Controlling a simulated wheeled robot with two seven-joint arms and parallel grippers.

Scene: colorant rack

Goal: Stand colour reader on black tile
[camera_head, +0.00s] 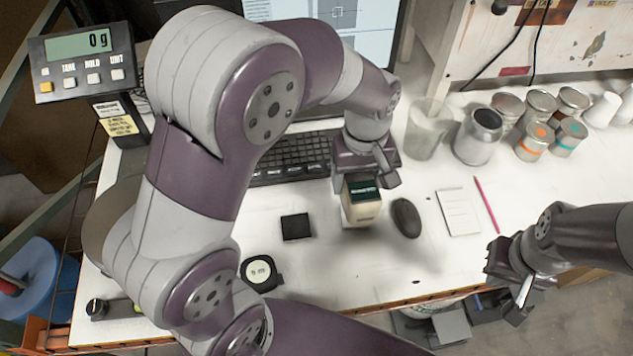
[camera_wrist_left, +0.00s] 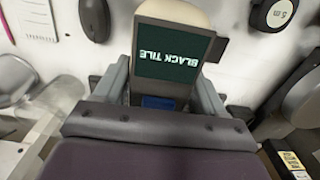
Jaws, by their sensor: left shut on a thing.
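My left gripper (camera_head: 366,176) is shut on the colour reader (camera_head: 361,209), a cream-coloured device with a dark green screen. In the left wrist view the reader (camera_wrist_left: 172,55) sits between the two fingers, and its screen reads "BLACK TILE", upside down in that picture. The reader looks roughly upright and appears to be held above the white bench, to the right of the black tile. The black tile (camera_head: 296,227) is a small dark square lying flat with nothing on it. My right gripper (camera_head: 518,290) is empty near the bench's front right edge; its finger gap is unclear.
A computer mouse (camera_head: 406,217) is just right of the reader. A keyboard (camera_head: 290,158) lies behind the tile, and a round tape measure (camera_head: 261,272) in front of it. A notepad (camera_head: 458,212) and pink pencil (camera_head: 487,205) lie right. Cups and cans stand at the back right.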

